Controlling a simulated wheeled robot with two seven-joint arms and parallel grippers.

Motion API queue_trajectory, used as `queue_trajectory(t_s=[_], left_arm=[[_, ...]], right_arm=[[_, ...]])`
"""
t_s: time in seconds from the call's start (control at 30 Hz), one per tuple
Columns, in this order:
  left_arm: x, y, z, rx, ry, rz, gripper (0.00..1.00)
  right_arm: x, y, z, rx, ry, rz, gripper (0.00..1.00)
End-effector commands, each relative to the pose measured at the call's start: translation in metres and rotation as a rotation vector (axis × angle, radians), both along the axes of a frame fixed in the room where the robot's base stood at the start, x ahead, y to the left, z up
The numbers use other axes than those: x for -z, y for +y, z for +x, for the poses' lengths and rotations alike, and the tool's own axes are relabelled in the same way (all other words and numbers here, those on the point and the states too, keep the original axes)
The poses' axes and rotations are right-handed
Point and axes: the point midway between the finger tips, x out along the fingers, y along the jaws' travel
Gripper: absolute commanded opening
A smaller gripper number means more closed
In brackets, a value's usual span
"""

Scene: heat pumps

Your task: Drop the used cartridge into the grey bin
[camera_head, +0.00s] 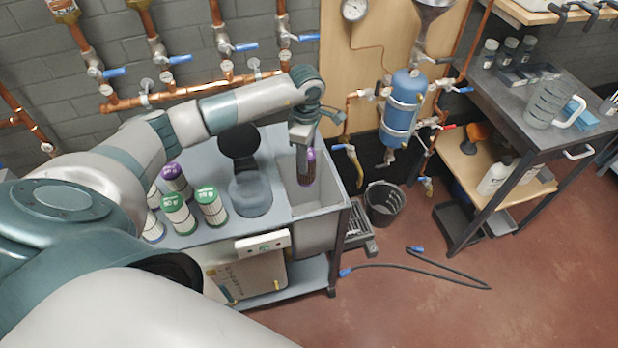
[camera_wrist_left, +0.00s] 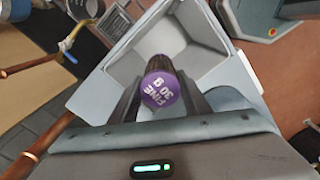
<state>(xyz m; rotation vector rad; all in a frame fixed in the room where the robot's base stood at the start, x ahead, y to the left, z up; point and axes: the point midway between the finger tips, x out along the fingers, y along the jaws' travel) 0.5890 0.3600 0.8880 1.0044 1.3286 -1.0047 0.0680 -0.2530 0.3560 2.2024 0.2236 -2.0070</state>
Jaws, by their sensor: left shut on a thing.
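My left gripper (camera_head: 303,156) is shut on the used cartridge (camera_head: 307,169), a dark cylinder with a purple cap. It holds the cartridge upright over the grey bin (camera_head: 322,235), which is set into the right end of the cart. In the left wrist view the purple cap (camera_wrist_left: 161,90) reads "FINE 30" and sits between the two fingers, with the open grey bin (camera_wrist_left: 150,40) beyond it. The cartridge's lower end seems to be at or just below the bin's rim; the exact depth is hard to tell. My right gripper does not show.
Several green- and purple-capped cartridges (camera_head: 178,214) stand on the cart's left side. A black bucket (camera_head: 383,203) is on the floor to the right. Copper pipes with blue-handled valves line the wall behind.

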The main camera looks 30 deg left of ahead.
Motion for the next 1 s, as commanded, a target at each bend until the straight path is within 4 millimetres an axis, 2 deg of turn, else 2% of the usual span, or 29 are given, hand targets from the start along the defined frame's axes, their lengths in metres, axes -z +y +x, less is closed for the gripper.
queue_trajectory(t_s=[0.1,0.3,0.67,0.7,0.77,1.0], left_arm=[[0.014,0.0,0.0,0.0,0.0,-0.001,0.04],[0.024,-0.001,0.001,0.0,-0.002,-0.002,0.04],[0.026,-0.001,0.001,0.0,-0.001,-0.001,0.04],[0.026,-0.001,0.001,0.0,-0.001,-0.001,0.5],[0.026,0.0,0.001,0.0,-0.001,-0.001,0.64],[0.026,0.0,0.0,0.0,0.0,-0.001,0.64]], right_arm=[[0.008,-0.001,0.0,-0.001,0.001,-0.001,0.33],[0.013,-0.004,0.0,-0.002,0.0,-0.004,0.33],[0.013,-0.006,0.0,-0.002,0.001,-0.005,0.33],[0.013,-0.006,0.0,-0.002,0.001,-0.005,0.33],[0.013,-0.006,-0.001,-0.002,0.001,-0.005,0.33],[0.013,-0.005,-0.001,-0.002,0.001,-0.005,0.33]])
